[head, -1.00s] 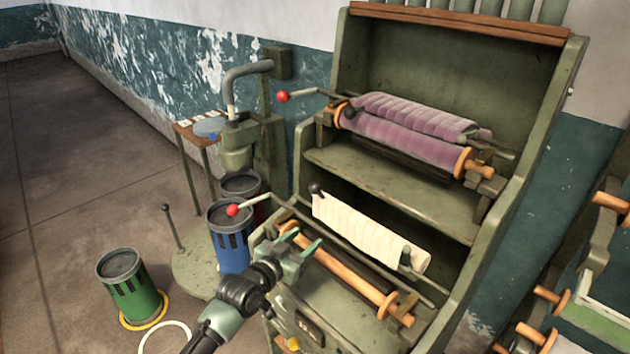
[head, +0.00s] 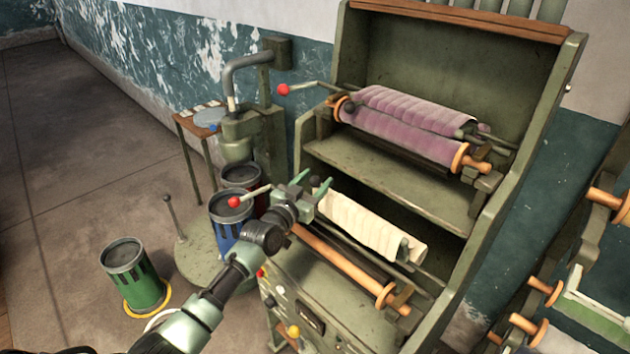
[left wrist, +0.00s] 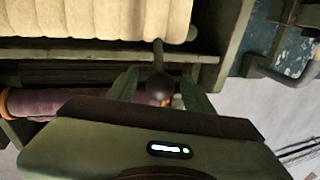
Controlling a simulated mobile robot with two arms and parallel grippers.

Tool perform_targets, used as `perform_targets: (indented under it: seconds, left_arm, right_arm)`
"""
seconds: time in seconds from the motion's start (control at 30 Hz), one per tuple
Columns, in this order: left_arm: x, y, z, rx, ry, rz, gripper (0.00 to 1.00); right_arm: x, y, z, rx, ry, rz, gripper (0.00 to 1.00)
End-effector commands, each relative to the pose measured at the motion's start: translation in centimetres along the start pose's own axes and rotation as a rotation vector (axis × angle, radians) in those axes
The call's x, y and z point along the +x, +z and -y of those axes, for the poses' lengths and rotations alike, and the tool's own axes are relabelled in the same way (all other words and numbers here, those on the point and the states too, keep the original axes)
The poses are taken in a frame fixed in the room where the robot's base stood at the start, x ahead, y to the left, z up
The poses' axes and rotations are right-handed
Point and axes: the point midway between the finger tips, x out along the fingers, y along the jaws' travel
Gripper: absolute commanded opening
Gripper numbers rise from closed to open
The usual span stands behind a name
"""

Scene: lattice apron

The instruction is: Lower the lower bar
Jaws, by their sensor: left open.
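The lower bar (head: 345,240) runs along the lower shelf of the green rack, with the cream pleated cloth (head: 372,228) beside it, and is partly hidden. A black ball knob (left wrist: 159,86) on a thin stem shows in the left wrist view, between my fingertips. My left gripper (head: 312,184) is open at the left end of the lower shelf, at this knob. The fingers also show in the left wrist view (left wrist: 160,88), one on each side of the knob; I cannot tell whether they touch it. A lever with a red ball (head: 234,202) sticks out left behind my wrist. My right gripper is not in view.
The upper bar holds mauve cloth (head: 400,125), with its own red-ball lever (head: 283,90) to the left. An orange-ended wooden roller (head: 340,262) lies in front of the lower bar. Blue (head: 226,228) and green (head: 137,275) bins stand left of the rack.

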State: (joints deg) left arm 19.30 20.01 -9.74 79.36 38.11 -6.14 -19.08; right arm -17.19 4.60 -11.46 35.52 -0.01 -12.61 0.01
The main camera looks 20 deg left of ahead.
Motion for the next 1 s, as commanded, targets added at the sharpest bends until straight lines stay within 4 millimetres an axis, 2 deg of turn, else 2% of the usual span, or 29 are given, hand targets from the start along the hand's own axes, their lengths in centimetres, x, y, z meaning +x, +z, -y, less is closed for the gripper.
perform_targets:
  seconds: [0.17, 0.37, 1.0]
  left_arm:
    - [0.0, -0.01, 0.0, 0.0, 0.0, 0.0, 0.52]
    - [-0.01, -0.01, 0.01, 0.0, 0.0, 0.0, 0.0]
    - [-0.03, -0.01, 0.0, 0.0, 0.0, 0.0, 0.0]
  right_arm:
    - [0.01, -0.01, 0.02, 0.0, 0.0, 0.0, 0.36]
    - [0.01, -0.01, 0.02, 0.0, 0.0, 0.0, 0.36]
    - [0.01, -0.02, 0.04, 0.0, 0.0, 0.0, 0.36]
